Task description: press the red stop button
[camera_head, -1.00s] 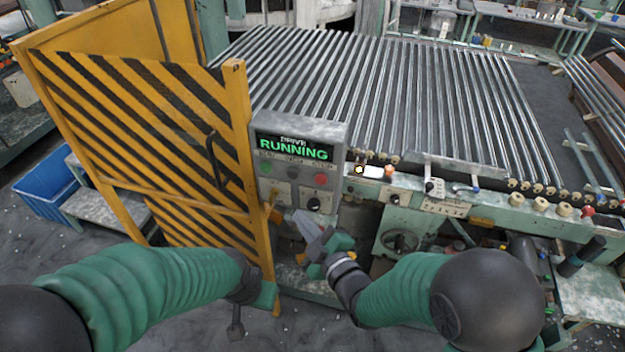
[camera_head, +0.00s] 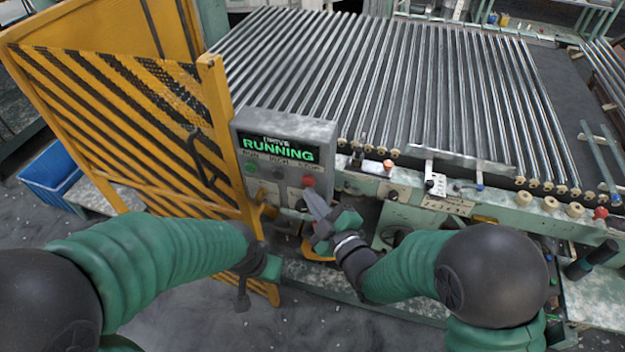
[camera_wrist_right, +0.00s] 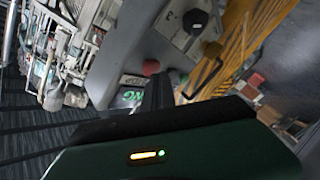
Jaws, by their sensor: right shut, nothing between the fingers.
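The red stop button (camera_head: 308,181) is at the right of a grey control panel (camera_head: 285,128), under a screen reading "DRIVE RUNNING" in green. It also shows as a red knob in the right wrist view (camera_wrist_right: 151,67), just beyond the fingertips. My right gripper (camera_head: 314,203) is shut and empty, its tip just below the button in the head view. I cannot tell whether it touches the panel. My left gripper (camera_head: 257,265) is low, in front of the yellow gate; its fingers are too unclear to judge.
A yellow-and-black striped gate (camera_head: 125,130) stands left of the panel. A green button (camera_head: 250,167) is at the panel's left. A roller bed of metal tubes (camera_head: 400,90) lies behind and to the right. A blue bin (camera_head: 50,172) sits on the floor at far left.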

